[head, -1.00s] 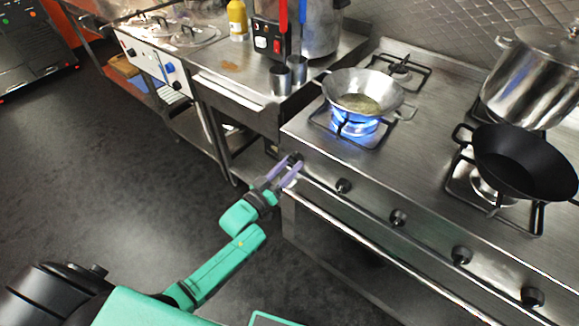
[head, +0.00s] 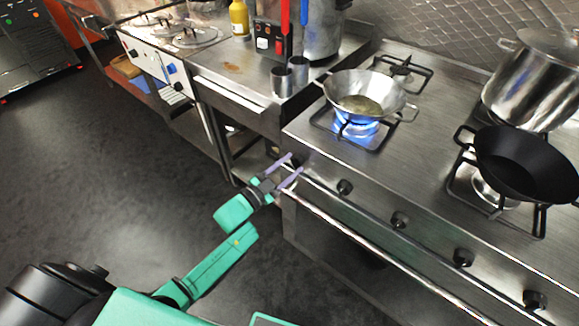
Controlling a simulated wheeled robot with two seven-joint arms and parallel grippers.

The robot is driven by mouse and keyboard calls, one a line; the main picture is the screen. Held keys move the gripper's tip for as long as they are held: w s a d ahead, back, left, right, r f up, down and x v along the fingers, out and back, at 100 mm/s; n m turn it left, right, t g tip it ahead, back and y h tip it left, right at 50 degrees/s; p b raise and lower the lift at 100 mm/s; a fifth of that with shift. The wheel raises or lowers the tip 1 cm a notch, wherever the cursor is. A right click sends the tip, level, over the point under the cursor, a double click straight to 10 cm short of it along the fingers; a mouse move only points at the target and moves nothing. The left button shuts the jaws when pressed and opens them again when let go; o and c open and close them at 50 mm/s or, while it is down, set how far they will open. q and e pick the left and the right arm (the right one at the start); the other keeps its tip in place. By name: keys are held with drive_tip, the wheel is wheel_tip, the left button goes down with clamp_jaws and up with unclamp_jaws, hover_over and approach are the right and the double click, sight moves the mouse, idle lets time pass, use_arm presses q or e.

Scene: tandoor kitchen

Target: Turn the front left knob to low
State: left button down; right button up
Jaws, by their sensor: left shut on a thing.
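The steel stove has a row of dark knobs along its front edge. The front left knob (head: 301,158) is at the stove's left end and is mostly hidden by my fingers, so its pointer cannot be read. My left gripper (head: 296,162) reaches up from the lower left, its two purple fingers around this knob and shut on it. Above it, the front left burner (head: 357,130) burns with a blue flame under a steel wok (head: 363,92) holding some oil-like liquid. My right gripper is not in view.
Several other knobs (head: 345,187) run to the right, above a front rail (head: 345,226). A black pan (head: 522,165) and a large steel pot (head: 535,80) stand on the right. Two metal cups (head: 282,82) stand on the left counter. The floor on the left is clear.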

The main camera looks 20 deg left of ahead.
use_arm(q)
drive_tip(key=shift+r+m, duration=0.15)
drive_tip(key=shift+m, duration=0.55)
drive_tip(key=shift+c, duration=1.7)
unclamp_jaws()
drive_tip(key=shift+s+a, duration=0.15)
drive_tip(key=shift+s, duration=0.1)
drive_tip(key=v, duration=1.4)
drive_tip(key=shift+b, duration=0.35)
